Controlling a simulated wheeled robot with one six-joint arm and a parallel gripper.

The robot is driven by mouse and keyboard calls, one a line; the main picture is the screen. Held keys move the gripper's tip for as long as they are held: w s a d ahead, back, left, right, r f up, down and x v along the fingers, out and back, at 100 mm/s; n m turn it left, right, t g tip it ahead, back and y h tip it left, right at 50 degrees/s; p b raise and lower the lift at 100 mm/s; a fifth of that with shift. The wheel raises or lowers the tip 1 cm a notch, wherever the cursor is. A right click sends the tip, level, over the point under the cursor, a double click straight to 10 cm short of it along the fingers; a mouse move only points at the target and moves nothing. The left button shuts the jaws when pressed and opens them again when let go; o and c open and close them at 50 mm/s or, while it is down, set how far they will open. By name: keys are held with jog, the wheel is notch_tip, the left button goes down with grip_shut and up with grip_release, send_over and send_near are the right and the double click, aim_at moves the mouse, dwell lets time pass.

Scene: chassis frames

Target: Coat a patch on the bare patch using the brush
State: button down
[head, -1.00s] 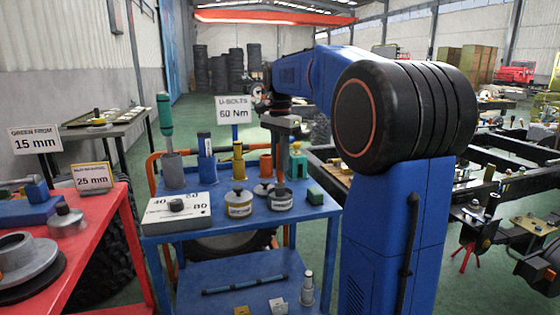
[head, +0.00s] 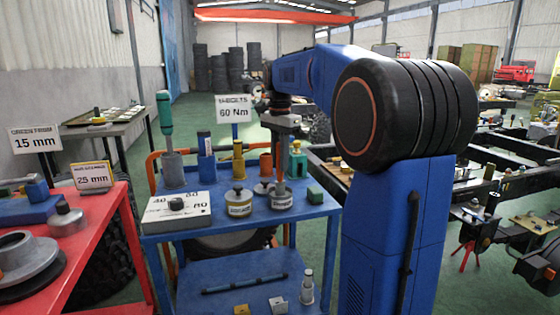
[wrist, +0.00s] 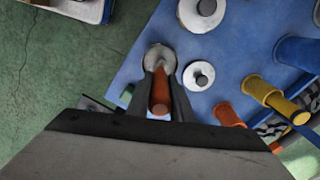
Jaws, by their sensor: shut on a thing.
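My gripper (head: 280,125) is above the right part of the blue cart's top shelf, fingers pointing down. In the wrist view my gripper (wrist: 162,80) is shut on an orange-brown handle, the brush (wrist: 160,98). The brush (head: 278,160) hangs roughly upright in the head view. Its lower end is at a small round tin (head: 279,201); this tin (wrist: 159,56) also shows beyond the handle in the wrist view. The bristles are hidden, and I cannot tell whether they are inside the tin. I cannot pick out the bare patch.
A red table (head: 99,250) stands at left. Chassis rails (head: 490,160) lie at right. Green floor is between them.

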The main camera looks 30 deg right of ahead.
jog(key=shift+r, duration=3.45)
